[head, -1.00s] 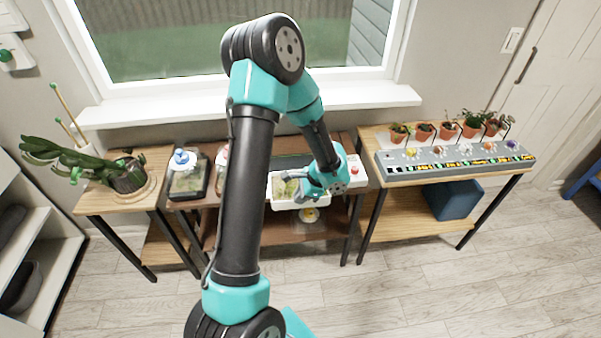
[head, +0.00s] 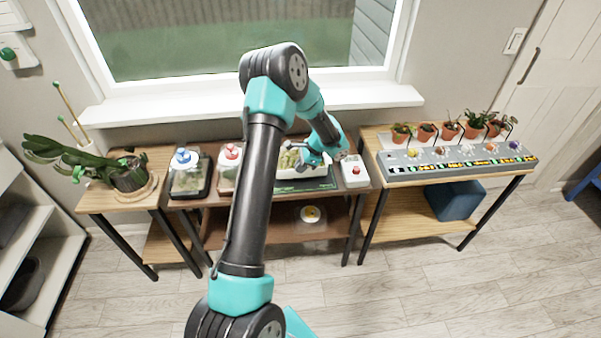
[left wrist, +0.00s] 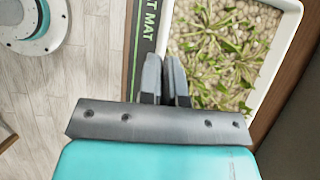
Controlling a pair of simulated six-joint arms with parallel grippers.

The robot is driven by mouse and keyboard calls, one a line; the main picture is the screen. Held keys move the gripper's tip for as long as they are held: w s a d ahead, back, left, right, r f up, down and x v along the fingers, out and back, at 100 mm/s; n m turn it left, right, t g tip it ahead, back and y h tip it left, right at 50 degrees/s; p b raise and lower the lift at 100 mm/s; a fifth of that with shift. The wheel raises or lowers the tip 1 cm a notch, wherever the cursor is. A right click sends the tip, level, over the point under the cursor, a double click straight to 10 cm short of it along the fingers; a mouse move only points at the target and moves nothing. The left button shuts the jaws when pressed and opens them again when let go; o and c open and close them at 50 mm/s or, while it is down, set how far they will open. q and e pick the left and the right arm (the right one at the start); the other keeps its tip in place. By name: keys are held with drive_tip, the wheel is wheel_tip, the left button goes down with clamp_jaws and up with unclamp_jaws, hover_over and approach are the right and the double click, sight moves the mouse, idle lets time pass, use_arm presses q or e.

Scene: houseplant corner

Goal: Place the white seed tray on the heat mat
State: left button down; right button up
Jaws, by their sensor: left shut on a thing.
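The white seed tray (head: 300,174) holds pebbles and green seedlings. In the head view it lies over the dark heat mat (head: 310,185), whose front strip shows in front of it. In the left wrist view the tray (left wrist: 284,82) fills the upper right, and the lettered edge of the mat (left wrist: 145,40) runs along its left side. My left gripper (left wrist: 166,68) is shut on the tray's near wall. In the head view the gripper (head: 303,163) partly hides the tray. I cannot tell whether the tray touches the mat. My right gripper is not in view.
A white box with a red button (head: 354,171) stands right of the mat. Red-topped (head: 230,168) and blue-topped (head: 187,172) containers stand to its left. The window sill is behind.

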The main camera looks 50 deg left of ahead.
use_arm(q)
drive_tip(key=shift+w+a, duration=0.2)
drive_tip(key=shift+a, duration=0.05)
drive_tip(key=shift+f, duration=1.75)
drive_tip(key=shift+f, duration=0.15)
drive_tip(key=c, duration=1.3)
unclamp_jaws()
